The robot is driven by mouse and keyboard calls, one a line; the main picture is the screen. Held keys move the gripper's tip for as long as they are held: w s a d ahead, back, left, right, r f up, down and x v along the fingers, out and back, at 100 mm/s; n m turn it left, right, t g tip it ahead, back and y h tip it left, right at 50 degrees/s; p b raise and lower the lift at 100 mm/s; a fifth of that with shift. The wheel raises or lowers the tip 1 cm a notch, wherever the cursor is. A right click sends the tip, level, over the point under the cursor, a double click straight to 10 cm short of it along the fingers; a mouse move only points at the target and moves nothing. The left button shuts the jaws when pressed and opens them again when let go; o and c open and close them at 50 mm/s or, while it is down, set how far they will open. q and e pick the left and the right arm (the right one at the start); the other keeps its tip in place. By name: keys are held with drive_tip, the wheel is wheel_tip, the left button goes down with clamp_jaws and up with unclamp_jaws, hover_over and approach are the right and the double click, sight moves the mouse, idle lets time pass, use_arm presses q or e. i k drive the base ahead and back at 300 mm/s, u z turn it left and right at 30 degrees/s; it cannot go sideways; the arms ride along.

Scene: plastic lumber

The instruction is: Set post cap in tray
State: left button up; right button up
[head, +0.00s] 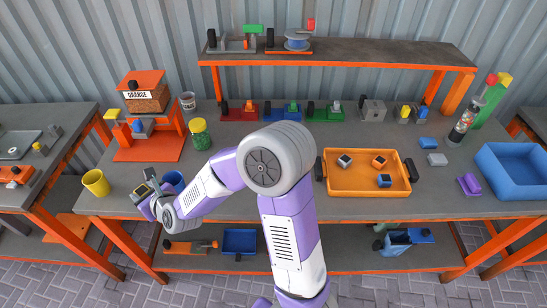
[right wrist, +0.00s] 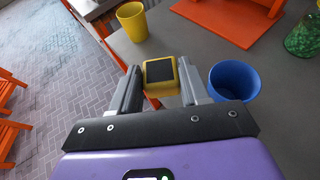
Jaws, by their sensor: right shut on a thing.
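The post cap (right wrist: 160,76) is yellow with a dark square top. It sits between the fingers of my right gripper (right wrist: 159,72) in the right wrist view. In the head view the same cap (head: 141,190) is small and partly hidden by my right gripper (head: 148,186), which is shut on it above the bench's front left part, beside the blue cup (head: 174,179). The orange tray (head: 345,186) lies on the right half of the bench, well away from the gripper. It holds a grey-white cap (head: 344,160), an orange cap (head: 379,161) and a blue cap (head: 384,180). My left gripper is not in view.
A yellow cup (head: 96,183) stands left of the gripper, and a jar of green bits (head: 200,134) behind. An orange stand (head: 148,150) is at the back left. A blue bin (head: 515,172) and a purple block (head: 469,184) lie right of the tray. A raised shelf (head: 345,51) spans the back.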

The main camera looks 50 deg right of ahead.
sight(348, 182)
drive_tip(key=u, duration=0.6)
drive_tip(key=k, duration=0.95)
drive_tip(key=z, duration=1.85)
